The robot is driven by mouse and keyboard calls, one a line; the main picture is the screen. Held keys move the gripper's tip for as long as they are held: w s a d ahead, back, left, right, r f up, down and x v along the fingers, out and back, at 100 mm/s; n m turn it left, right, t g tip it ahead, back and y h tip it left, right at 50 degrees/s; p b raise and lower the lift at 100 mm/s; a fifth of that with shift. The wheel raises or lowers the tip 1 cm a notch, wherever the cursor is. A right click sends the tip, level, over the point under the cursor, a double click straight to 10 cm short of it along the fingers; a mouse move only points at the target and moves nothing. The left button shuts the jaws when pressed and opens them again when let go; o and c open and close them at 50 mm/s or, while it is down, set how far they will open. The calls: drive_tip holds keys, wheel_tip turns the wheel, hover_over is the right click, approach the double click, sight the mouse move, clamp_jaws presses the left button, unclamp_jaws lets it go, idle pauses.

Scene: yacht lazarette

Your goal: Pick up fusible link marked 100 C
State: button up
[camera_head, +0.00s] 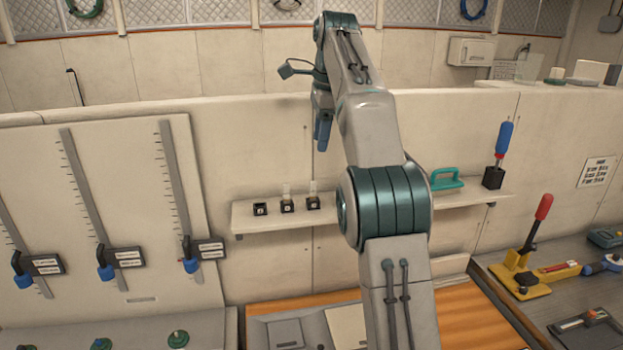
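My gripper (323,132) hangs at the end of my raised arm, high in front of the back wall and above the shelf. Its blue fingers point down and are seen side-on, so I cannot tell whether they are open or shut. I see nothing held in it. Below it on the pale shelf (265,222) stand three small black holders: left (260,209), middle (287,206) and right (313,203). The middle and right ones have a clear upright piece in them; the left shows none. Their marks are too small to read. I cannot identify the link marked 100 C.
My arm hides the middle of the shelf. A teal handle (447,180) and a blue-handled tool (503,146) stand on the shelf's right part. A slider panel (145,215) is at left. A yellow clamp with red handle (520,274) sits on the right bench.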

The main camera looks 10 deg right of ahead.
sight(313, 182)
drive_tip(key=f, duration=0.2)
drive_tip(key=w+f, duration=0.1)
drive_tip(key=f, duration=0.2)
drive_tip(key=a+f+b, duration=0.1)
drive_tip(key=f, duration=0.2)
drive_tip(key=shift+w, duration=0.2)
drive_tip(key=shift+w+a+f+p, duration=0.1)
drive_tip(key=shift+w+f+p, duration=0.05)
drive_tip(key=shift+f, duration=0.75)
drive_tip(key=shift+w+f+p, duration=0.2)
drive_tip(key=shift+f, duration=0.65)
drive_tip(key=shift+w+a+f+p, duration=0.1)
drive_tip(key=shift+w+f+p, duration=0.05)
drive_tip(key=shift+f, duration=0.75)
clamp_jaws()
drive_tip(key=shift+r, duration=0.1)
drive_tip(key=shift+d+r, duration=0.1)
